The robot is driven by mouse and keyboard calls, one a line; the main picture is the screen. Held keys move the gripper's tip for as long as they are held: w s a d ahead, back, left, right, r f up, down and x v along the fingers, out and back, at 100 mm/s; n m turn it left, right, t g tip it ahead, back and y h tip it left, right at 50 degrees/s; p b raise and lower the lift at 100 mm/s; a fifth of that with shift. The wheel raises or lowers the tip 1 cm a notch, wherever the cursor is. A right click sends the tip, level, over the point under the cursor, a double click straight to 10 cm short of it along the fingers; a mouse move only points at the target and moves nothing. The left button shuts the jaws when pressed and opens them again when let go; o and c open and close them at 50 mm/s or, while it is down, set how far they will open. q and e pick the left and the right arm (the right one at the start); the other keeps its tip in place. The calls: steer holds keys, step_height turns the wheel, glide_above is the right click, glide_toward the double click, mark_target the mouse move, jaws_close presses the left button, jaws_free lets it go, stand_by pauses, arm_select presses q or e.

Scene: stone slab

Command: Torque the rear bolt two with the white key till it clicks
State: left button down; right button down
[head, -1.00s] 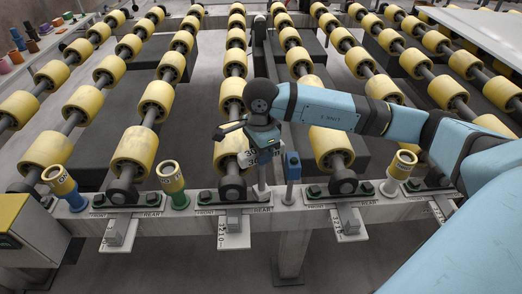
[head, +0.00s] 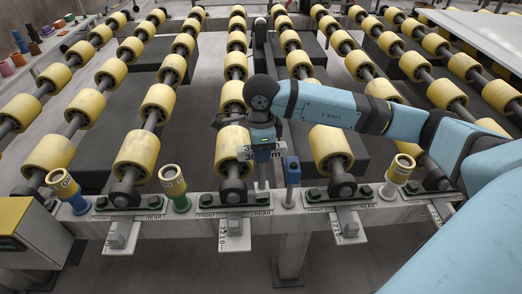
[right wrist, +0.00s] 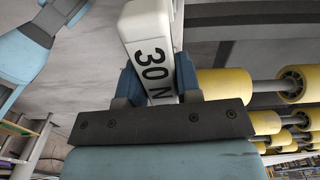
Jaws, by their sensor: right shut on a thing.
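My right gripper (head: 262,142) is shut on the white key (head: 262,154), whose "30 N" marking also shows in the right wrist view (right wrist: 148,35) between the blue fingers (right wrist: 155,85). The key points down; its grey shank stands over the REAR end of the second bracket (head: 235,197) from the left. The rear bolt there is hidden by the shank's lower end, and I cannot tell how fully the key sits on it. My left gripper is not in view.
A blue-headed post (head: 292,170) stands close right of the key. Yellow-topped holders in blue (head: 70,190), green (head: 175,187) and white (head: 397,176) stand along the beam. Yellow rollers (head: 234,150) lie behind. A yellow-topped box (head: 20,225) is at lower left.

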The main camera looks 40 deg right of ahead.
steer(key=shift+r, duration=0.6)
steer(key=shift+r+p, duration=1.5)
steer(key=shift+r, duration=1)
